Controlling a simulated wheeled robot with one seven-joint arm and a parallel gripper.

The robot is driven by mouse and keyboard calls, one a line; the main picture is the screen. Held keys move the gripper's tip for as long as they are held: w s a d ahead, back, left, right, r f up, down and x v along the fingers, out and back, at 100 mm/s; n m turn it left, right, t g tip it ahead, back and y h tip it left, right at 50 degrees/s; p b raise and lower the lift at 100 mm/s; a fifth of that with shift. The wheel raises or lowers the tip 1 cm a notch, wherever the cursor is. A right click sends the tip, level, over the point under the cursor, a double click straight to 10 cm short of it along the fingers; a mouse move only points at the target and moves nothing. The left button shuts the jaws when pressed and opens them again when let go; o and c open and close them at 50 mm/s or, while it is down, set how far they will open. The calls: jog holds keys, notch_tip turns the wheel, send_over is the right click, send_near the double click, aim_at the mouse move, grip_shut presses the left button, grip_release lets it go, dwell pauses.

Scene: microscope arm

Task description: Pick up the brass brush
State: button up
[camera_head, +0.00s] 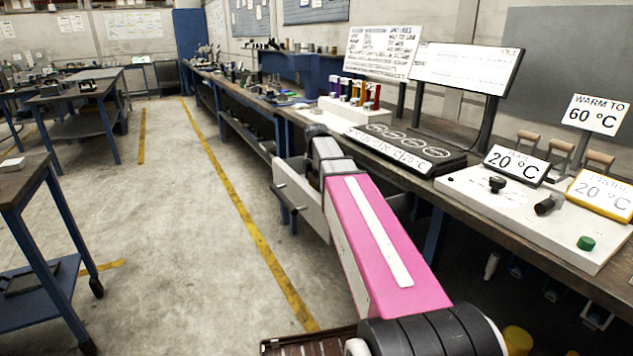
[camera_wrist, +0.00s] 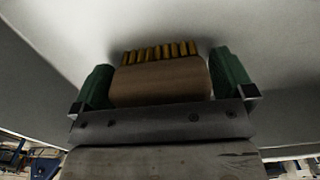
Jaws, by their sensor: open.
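The brass brush (camera_wrist: 160,84) shows in the wrist view as a brown wooden block with a row of short brass bristles along its far edge. My gripper (camera_wrist: 164,72) is open, with a green finger on each side of the block. The block lies between the fingers; whether either finger touches it is hard to tell. A pale surface fills the view beyond the bristles. In the head view my pink arm reaches toward the bench; I cannot make out the brush or the fingers there.
The long workbench (camera_head: 475,200) runs along the right. It carries a black panel with round plates (camera_head: 405,148), a rack of coloured vials (camera_head: 355,95) and a white console (camera_head: 540,215) with knobs. Wooden handles (camera_head: 530,140) stand behind the console.

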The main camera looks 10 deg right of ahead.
jog(key=c, duration=0.8)
notch_tip(320, 180, up, 10)
jog(key=shift+r, duration=0.1)
jog(key=o, duration=0.5)
jog(key=shift+c, duration=0.2)
jog(key=c, duration=0.3)
